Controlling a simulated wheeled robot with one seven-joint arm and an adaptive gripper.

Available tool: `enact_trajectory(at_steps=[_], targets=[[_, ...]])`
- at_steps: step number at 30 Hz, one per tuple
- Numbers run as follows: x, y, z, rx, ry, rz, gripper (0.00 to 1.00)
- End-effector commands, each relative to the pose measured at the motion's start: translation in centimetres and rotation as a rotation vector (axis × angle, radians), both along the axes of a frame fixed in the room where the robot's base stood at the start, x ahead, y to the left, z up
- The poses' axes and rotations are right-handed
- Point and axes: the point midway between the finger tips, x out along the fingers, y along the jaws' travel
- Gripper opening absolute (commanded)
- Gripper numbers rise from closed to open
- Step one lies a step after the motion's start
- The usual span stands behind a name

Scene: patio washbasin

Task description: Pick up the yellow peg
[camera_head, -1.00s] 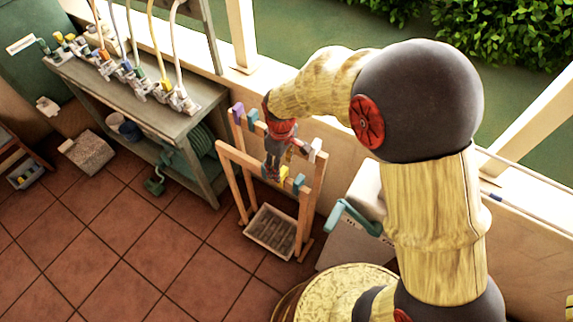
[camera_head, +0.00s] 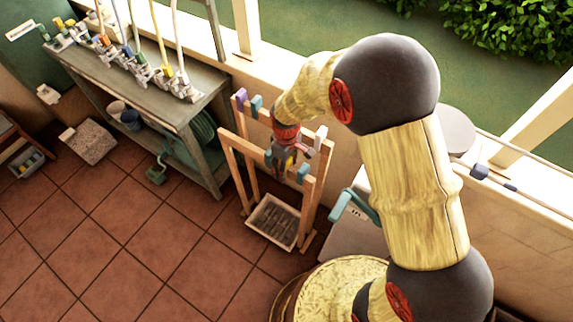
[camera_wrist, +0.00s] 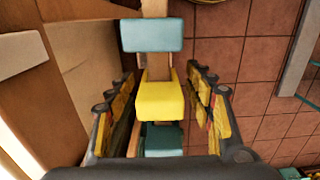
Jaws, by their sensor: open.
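The yellow peg (camera_wrist: 160,102) sits on a wooden rail of the small rack (camera_head: 229,158). In the wrist view it lies between my gripper's two fingers, with a gap on each side. My gripper (camera_wrist: 162,85) is open and empty, its fingers straddling the rail. In the head view my gripper (camera_head: 287,162) is over the rack's front rail and hides most of the yellow peg. A light blue peg (camera_wrist: 152,35) and a teal peg (camera_wrist: 162,138) sit on the same rail, on either side of the yellow one.
A tray (camera_head: 270,228) lies low in the rack. A bench with taps (camera_head: 150,100) stands left. The tiled floor (camera_head: 130,235) in front is clear.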

Motion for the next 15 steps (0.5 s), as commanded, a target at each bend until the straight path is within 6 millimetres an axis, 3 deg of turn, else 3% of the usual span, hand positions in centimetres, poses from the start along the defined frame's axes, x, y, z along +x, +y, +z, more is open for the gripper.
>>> enact_trajectory(at_steps=[3, 15], targets=[[0.02, 0.01, 0.12, 0.001, -0.001, 0.0, 0.52], [0.0, 0.0, 0.12, 0.0, 0.0, 0.0, 0.3]])
